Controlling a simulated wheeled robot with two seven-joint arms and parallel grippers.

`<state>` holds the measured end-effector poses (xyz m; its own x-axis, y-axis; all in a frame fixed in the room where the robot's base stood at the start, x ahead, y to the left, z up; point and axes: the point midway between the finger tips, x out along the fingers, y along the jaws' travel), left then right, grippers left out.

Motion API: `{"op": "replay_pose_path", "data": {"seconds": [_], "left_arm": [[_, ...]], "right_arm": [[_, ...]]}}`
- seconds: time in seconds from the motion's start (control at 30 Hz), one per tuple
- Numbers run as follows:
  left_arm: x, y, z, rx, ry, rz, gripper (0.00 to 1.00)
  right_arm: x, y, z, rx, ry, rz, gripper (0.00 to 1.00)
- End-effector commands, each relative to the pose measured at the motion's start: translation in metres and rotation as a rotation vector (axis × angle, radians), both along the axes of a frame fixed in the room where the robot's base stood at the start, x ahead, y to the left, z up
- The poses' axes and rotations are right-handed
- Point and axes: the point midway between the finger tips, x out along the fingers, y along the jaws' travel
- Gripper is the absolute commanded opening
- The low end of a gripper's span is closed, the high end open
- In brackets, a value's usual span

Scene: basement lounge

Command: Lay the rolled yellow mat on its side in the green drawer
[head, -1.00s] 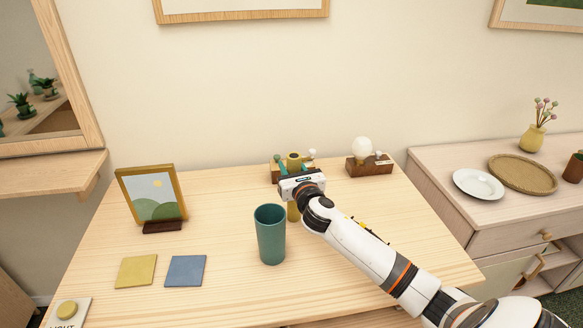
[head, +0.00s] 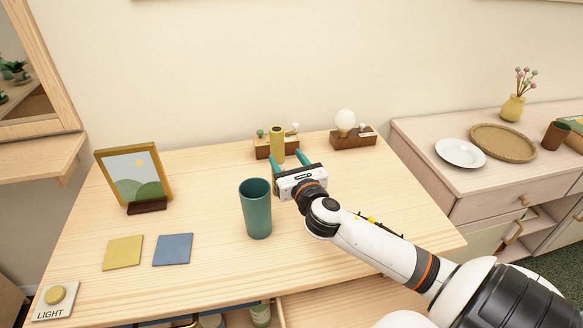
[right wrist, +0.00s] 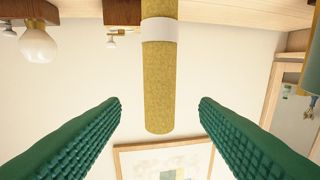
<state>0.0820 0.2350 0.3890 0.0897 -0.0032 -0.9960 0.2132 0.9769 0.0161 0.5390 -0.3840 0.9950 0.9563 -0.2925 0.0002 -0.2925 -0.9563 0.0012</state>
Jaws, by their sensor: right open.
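The rolled yellow mat (head: 277,142) stands upright on the table, toward the back, with its lower part mostly hidden behind my right gripper. My right gripper (head: 287,157) is open and empty, with its green fingers pointing toward the mat. In the right wrist view the mat (right wrist: 160,85), with a white band around it, shows between the two spread fingers (right wrist: 160,105), touching neither. How deep it lies between them I cannot tell. I cannot make out a green drawer in these views. My left gripper is not in view.
A teal cup (head: 256,210) stands near my right gripper. Wooden blocks with bulbs (head: 352,137) stand at the back. A picture frame (head: 135,180), two coasters (head: 172,249) and a light switch (head: 55,298) are at left.

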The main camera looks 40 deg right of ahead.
Motion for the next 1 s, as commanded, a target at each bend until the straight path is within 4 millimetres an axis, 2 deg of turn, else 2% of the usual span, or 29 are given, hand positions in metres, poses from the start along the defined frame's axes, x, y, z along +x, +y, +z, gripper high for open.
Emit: {"op": "replay_pose_path", "data": {"seconds": [0.1,0.27,1.0], "left_arm": [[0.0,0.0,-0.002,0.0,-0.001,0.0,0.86],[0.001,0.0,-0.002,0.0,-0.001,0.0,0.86],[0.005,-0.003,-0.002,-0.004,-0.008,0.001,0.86]], "right_arm": [[-0.015,0.005,-0.002,0.001,0.002,0.001,0.56],[-0.023,0.007,0.0,0.0,0.0,0.0,0.56],[-0.024,0.007,0.0,0.001,0.001,0.0,0.56]]}}
